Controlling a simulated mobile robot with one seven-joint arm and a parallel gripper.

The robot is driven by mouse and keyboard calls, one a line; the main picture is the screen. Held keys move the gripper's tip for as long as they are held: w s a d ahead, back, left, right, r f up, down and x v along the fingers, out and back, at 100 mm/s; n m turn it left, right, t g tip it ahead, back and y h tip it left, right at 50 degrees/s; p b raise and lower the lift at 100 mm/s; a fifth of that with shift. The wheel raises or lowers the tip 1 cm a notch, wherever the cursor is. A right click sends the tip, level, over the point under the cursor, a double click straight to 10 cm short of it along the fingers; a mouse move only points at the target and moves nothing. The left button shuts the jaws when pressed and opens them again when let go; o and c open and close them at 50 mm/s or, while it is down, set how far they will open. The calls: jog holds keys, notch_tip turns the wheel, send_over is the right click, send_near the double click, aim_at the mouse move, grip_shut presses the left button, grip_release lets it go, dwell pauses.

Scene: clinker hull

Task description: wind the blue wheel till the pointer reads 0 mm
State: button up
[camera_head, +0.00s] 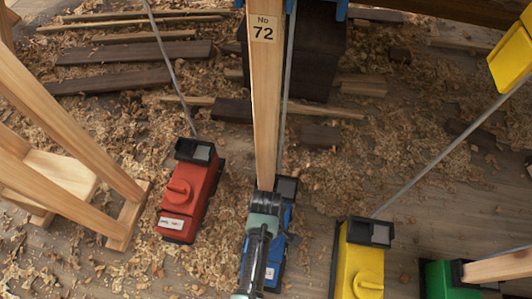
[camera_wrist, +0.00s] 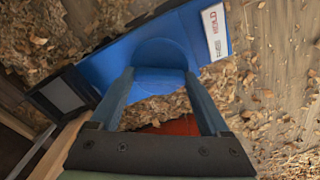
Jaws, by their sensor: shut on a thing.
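The blue jack box (camera_head: 275,262) stands on the floor at lower centre in the head view, partly hidden behind my gripper (camera_head: 262,226). In the wrist view the blue box (camera_wrist: 110,52) lies across the top, with a white label at its right end. The blue wheel (camera_wrist: 160,80) is on its face. My gripper (camera_wrist: 160,88) has one finger on each side of the wheel's raised grip and is shut on it. A grey window in a black frame (camera_wrist: 60,96) is at the box's left end. I cannot make out a pointer or its reading.
A wooden prop marked No 72 (camera_head: 265,90) comes down close to my gripper. A red box (camera_head: 190,195) stands to the left, yellow (camera_head: 358,262) and green (camera_head: 440,280) boxes to the right. Thin rods rise from several boxes. Shavings and planks cover the floor.

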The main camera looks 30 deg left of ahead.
jog(key=m+p, duration=0.4)
jog(key=m, duration=0.1)
jog(key=shift+r, duration=0.15)
jog(key=m+p, duration=0.1)
jog(key=m, duration=0.4)
jog(key=shift+p, duration=0.4)
jog(key=o, duration=1.2)
notch_tip(320, 180, up, 13)
jog(key=p, duration=0.8)
jog(key=shift+p, duration=0.4)
jog(key=shift+f, duration=0.2)
